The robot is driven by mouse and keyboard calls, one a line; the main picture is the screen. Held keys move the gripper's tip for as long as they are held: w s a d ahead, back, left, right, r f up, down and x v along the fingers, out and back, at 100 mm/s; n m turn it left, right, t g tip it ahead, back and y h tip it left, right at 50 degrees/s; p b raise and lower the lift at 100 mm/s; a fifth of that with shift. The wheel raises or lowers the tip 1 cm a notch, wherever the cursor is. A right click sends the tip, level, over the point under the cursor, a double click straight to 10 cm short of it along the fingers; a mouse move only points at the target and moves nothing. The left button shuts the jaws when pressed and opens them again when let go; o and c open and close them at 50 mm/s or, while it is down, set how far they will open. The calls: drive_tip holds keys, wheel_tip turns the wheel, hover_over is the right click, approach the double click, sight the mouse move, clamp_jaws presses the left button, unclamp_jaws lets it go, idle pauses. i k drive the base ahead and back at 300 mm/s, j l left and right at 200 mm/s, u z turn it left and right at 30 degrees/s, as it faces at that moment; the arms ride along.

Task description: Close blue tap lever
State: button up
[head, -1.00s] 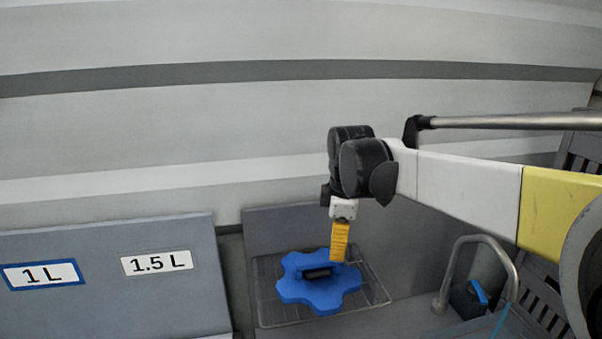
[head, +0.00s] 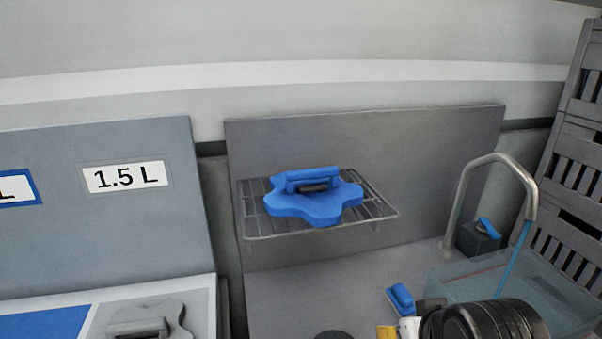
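A blue lever (head: 490,228) sits tilted on a dark block (head: 478,239) beside the curved metal tap spout (head: 493,162) at the right. A thin blue stream (head: 515,260) runs from the spout down into a clear container (head: 545,292). A second blue lever-like piece (head: 400,298) shows lower, just above my gripper; I cannot tell what it belongs to. My gripper (head: 386,332) is at the bottom edge, below and left of the tap lever and apart from it. Only a bit of its yellow finger and white body shows. My dark wrist hides part of the container.
A blue gear-shaped piece with a handle (head: 315,202) lies on a wire rack (head: 385,212) left of the tap. A panel labelled 1.5 L (head: 125,177) and a grey handled piece (head: 148,320) are at the left. A slatted grey crate (head: 575,190) stands at the right.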

sight(484, 226)
drive_tip(key=l, duration=0.5)
drive_tip(key=i+l, duration=0.15)
drive_tip(key=l, duration=0.8)
drive_tip(key=i, duration=0.05)
